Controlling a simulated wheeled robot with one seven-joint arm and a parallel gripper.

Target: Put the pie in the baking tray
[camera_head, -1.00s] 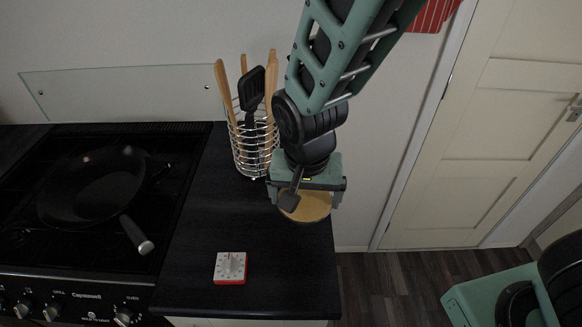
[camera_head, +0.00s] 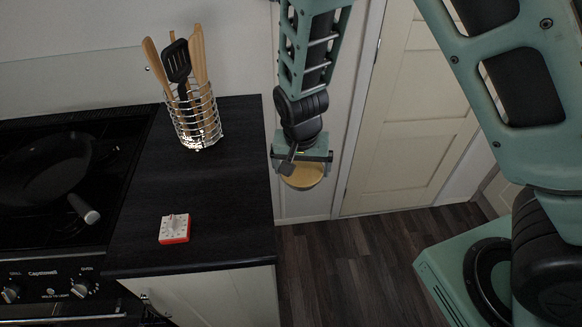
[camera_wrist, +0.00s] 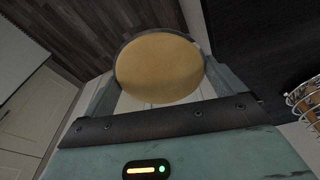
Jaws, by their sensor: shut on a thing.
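The pie (camera_head: 304,176) is a round, golden-brown disc in a dark rim. My gripper (camera_head: 300,172) is shut on it and holds it in the air just right of the counter's right edge, in front of the wall and door. In the wrist view the pie (camera_wrist: 159,68) sits between the two fingers of my gripper (camera_wrist: 158,82), which touch its sides. No baking tray shows in any view.
A dark counter (camera_head: 225,225) carries a red and white timer (camera_head: 174,229) and a wire utensil basket (camera_head: 196,120). A pan (camera_head: 45,165) sits on the stove at left. A cream door (camera_head: 410,110) stands behind. Dark floor (camera_head: 340,265) is open at right.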

